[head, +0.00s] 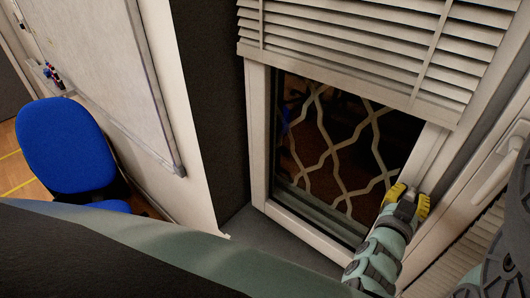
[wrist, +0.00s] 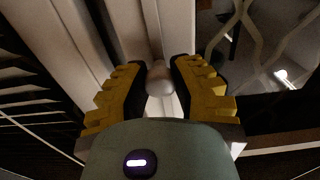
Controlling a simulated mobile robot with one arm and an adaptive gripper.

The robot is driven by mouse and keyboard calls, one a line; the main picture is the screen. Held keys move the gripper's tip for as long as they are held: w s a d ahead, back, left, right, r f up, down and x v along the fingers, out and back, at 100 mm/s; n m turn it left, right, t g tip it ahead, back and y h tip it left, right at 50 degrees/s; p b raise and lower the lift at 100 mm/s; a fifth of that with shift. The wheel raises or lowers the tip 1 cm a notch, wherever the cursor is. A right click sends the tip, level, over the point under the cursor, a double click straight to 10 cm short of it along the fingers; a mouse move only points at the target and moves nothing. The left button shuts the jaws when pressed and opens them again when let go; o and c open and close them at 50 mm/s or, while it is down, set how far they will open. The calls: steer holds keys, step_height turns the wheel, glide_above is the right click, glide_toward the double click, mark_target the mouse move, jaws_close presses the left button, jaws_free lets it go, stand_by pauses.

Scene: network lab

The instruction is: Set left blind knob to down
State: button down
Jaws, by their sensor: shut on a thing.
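The left blind knob (wrist: 160,80) is a small, pale, rounded piece on the white window frame. In the wrist view it sits between the two yellow-padded fingers of my gripper (wrist: 160,70), which are shut on it. In the head view my gripper (head: 410,194) is at the right side of the window frame, and its fingers mostly hide the knob. The slatted blind (head: 370,45) hangs over the upper part of the window, with the glass below it uncovered.
A white window handle (head: 494,172) is on the frame to the right of my gripper. A blue chair (head: 66,145) stands at the left below a whiteboard (head: 105,70). A dark wall section (head: 212,90) lies between whiteboard and window.

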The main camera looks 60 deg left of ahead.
step_height(320, 180, down, 22)
steer(key=b, duration=1.5)
steer(key=shift+r, duration=0.2)
steer(key=c, duration=0.7)
jaws_free()
steer(key=shift+c, duration=0.2)
steer(key=shift+s, duration=0.2)
steer(key=v, duration=0.7)
steer(key=shift+s+d+r, duration=0.1)
steer(key=shift+s, duration=0.05)
